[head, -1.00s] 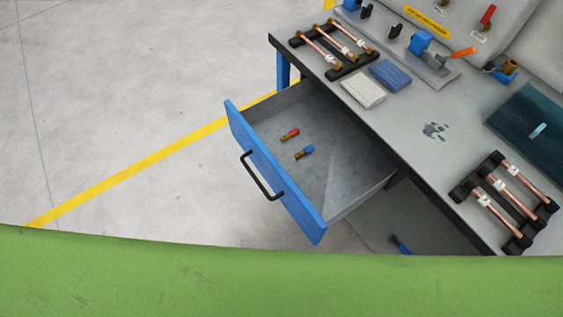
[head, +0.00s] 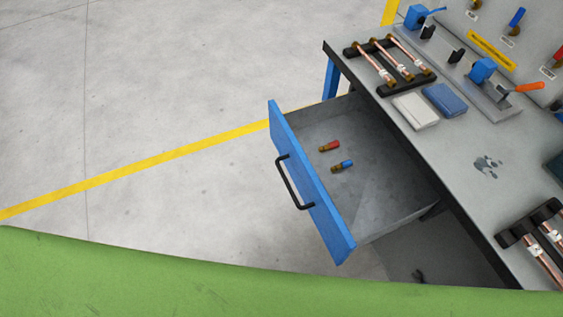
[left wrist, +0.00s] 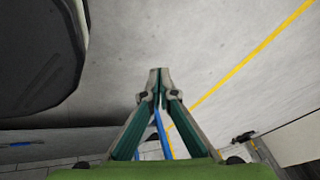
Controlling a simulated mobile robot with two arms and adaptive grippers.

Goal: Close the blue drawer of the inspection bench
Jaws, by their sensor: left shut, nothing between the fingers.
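The blue drawer (head: 312,185) of the inspection bench (head: 455,175) stands pulled well out in the head view. Its blue front has a black bar handle (head: 292,183). Inside the grey drawer lie a small red-and-brass piece (head: 329,146) and a small blue-and-brass piece (head: 342,166). My left gripper (left wrist: 159,73) shows in the left wrist view with its fingertips together and nothing between them. A thin blue strip (left wrist: 162,132) shows between its finger links; I cannot tell whether it is the drawer front. Neither gripper shows in the head view.
On the bench are a black rack with copper tubes (head: 388,64), a white block (head: 415,110), a blue block (head: 445,99) and a second tube rack (head: 540,240). The floor left of the drawer is clear, crossed by a yellow line (head: 150,164).

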